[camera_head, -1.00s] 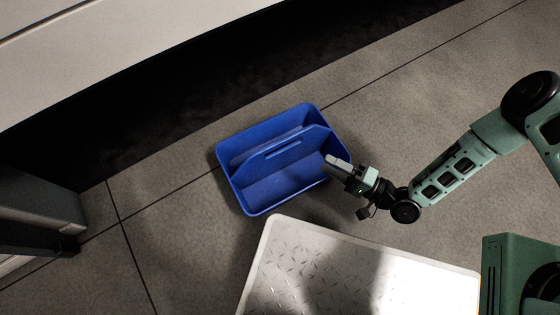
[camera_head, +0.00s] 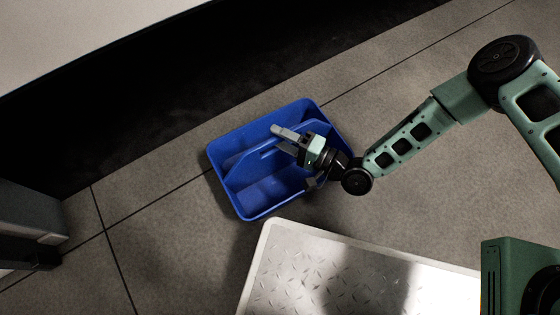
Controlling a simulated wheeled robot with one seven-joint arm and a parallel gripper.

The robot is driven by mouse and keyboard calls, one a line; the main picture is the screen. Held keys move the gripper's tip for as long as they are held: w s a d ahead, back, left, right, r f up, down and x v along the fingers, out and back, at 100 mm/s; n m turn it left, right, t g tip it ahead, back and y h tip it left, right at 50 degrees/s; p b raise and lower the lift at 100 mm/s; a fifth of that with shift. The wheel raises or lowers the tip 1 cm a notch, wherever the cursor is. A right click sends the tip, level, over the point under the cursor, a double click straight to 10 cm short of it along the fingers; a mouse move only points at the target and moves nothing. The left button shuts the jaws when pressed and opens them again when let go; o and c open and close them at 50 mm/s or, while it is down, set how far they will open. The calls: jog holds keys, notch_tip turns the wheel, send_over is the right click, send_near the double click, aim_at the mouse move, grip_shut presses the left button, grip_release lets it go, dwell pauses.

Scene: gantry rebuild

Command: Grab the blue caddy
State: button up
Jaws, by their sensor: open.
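The blue caddy (camera_head: 258,197) stands on the grey tiled floor, left of the middle of the head view. It is an open tray with a raised central divider that has a handle slot. My gripper (camera_head: 282,138) is open and reaches in from the right, over the caddy. Its fingers point left and overlap the handle part of the divider in the picture. The wrist covers the right part of the caddy. I cannot tell whether the fingers touch the handle or straddle it.
A pale platform with a tread-plate pattern (camera_head: 300,285) lies just below the caddy. A dark recess (camera_head: 130,130) under a pale panel (camera_head: 80,45) runs along the top left. A grey metal piece (camera_head: 25,225) stands at the left edge. Bare floor (camera_head: 440,190) lies to the right.

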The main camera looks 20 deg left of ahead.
jog(key=shift+b+x, duration=0.3)
jog(key=shift+x, duration=0.9)
grip_shut()
dwell(0.5)
